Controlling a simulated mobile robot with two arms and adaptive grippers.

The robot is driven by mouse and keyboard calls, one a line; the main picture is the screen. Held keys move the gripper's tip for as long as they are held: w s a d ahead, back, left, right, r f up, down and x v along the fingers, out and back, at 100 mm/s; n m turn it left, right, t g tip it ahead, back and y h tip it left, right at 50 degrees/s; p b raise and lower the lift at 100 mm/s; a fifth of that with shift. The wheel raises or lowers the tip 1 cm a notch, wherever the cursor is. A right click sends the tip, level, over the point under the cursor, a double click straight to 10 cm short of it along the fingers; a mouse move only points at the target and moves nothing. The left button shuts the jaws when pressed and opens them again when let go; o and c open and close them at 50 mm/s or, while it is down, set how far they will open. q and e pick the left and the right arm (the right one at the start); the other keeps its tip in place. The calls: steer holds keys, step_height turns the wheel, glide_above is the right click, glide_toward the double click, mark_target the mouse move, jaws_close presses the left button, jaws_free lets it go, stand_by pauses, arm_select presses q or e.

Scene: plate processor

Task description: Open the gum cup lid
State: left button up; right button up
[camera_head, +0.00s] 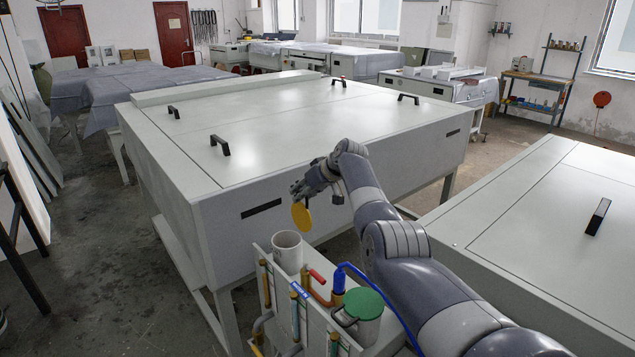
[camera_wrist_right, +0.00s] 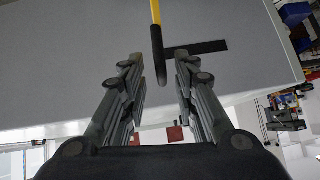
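The gum cup (camera_head: 287,255) is a pale cup on the small stand, with its top uncovered. Its yellow lid (camera_head: 301,217) stands steeply tilted just above the cup's right rim; I cannot tell whether they touch. My right gripper (camera_head: 310,188) is right above the lid. In the right wrist view the lid (camera_wrist_right: 155,12) shows edge-on, and its dark handle (camera_wrist_right: 159,68) reaches between the spread fingers (camera_wrist_right: 160,62), with a visible gap on each side. A second cup (camera_head: 360,325) has a green lid (camera_head: 362,303) on it. My left gripper is not in view.
The large grey plate processor (camera_head: 240,190) stands right behind the cup and right gripper. The stand (camera_head: 320,320) carries pipes, a red-handled valve (camera_head: 317,276) and a blue hose (camera_head: 375,285) near my right arm. Another grey machine (camera_head: 540,210) is at the right.

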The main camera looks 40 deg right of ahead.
steer(key=v, duration=1.1)
steer(key=shift+s+a+f, duration=0.15)
steer(key=shift+a+f, duration=0.05)
steer(key=shift+f, duration=0.05)
stand_by(0.4)
